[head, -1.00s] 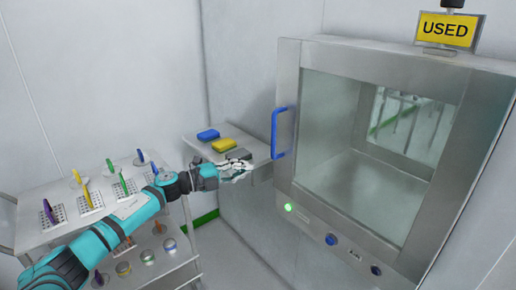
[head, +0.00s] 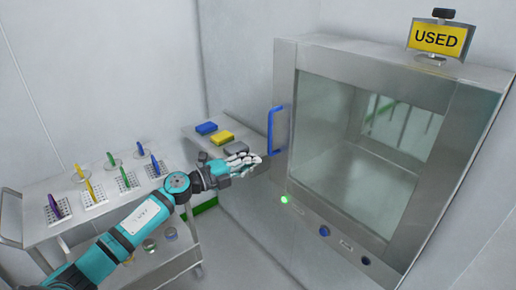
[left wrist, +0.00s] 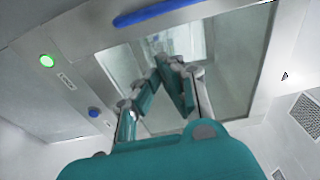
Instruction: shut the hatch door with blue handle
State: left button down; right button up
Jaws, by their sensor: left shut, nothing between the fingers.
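The hatch door (head: 286,110) has a steel frame, a large window and a blue handle (head: 272,131) at its left edge. It looks flush with the cabinet front, with no clear gap visible. The door's window (left wrist: 233,75) and blue handle (left wrist: 165,11) also show in the left wrist view. My left gripper (head: 257,160) is just left of and below the handle in the head view, shut and empty. In the left wrist view its fingertips (left wrist: 168,60) come together in front of the window. My right gripper is out of view.
A green light (head: 284,199) and buttons (head: 325,230) sit below the window. A yellow USED sign (head: 438,38) stands on top. A small shelf with blue (head: 206,128) and yellow (head: 222,137) blocks is left of the door. A cart with colourful tools (head: 90,190) stands at left.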

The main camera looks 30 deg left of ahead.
pick_arm(q)
jog(key=w, duration=0.5)
jog(key=shift+a+p, duration=0.25)
jog(key=shift+p, duration=0.1)
